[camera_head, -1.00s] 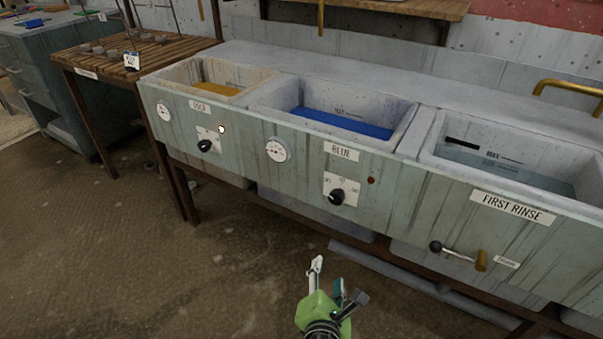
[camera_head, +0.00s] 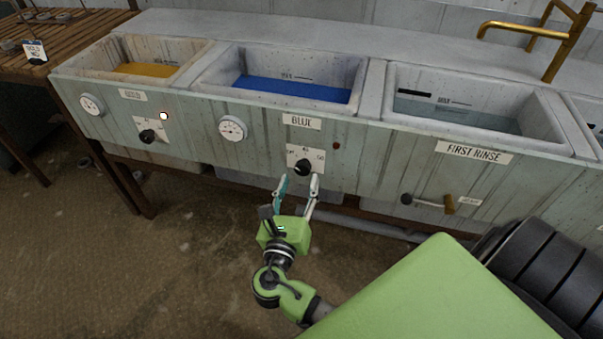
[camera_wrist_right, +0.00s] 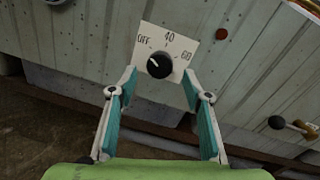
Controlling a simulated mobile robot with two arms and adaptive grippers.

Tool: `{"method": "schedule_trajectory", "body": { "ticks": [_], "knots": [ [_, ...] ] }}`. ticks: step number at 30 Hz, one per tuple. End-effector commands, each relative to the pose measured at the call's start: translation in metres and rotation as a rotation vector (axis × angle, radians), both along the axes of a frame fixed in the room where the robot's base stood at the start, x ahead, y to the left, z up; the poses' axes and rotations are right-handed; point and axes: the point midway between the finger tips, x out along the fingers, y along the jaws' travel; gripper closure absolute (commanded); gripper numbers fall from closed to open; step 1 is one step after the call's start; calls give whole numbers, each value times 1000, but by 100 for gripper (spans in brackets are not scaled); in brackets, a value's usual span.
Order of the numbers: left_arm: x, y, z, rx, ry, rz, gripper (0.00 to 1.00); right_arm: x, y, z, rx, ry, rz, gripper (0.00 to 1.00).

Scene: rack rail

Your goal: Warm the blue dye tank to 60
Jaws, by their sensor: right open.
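The blue dye tank (camera_head: 290,92) holds blue liquid and carries a BLUE label (camera_head: 302,121). Below the label is its black knob (camera_head: 303,167) on a white plate; it also shows in the right wrist view (camera_wrist_right: 159,65). That plate reads OFF, 40 and 60, and the knob's white mark points up and left, toward the OFF side. A round gauge (camera_head: 232,128) sits left of the knob; its reading is too small to tell. A dark red lamp (camera_head: 337,146) is right of the plate. My right gripper (camera_head: 299,180) is open and empty, its fingertips just below and in front of the knob, apparently not touching it.
The gold tank (camera_head: 145,69), with its own knob (camera_head: 147,136) and a lit lamp (camera_head: 163,116), is to the left. A wooden table (camera_head: 20,68) stands at the far left.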

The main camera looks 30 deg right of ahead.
Motion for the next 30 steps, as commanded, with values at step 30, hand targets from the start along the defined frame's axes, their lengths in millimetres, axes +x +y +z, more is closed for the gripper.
{"method": "schedule_trajectory", "body": {
  "ticks": [30],
  "knots": [
    [-4, 1, 24, 0, -14, 2, 60, 31, -32, 0, 4, -2, 1, 93]
  ]
}}
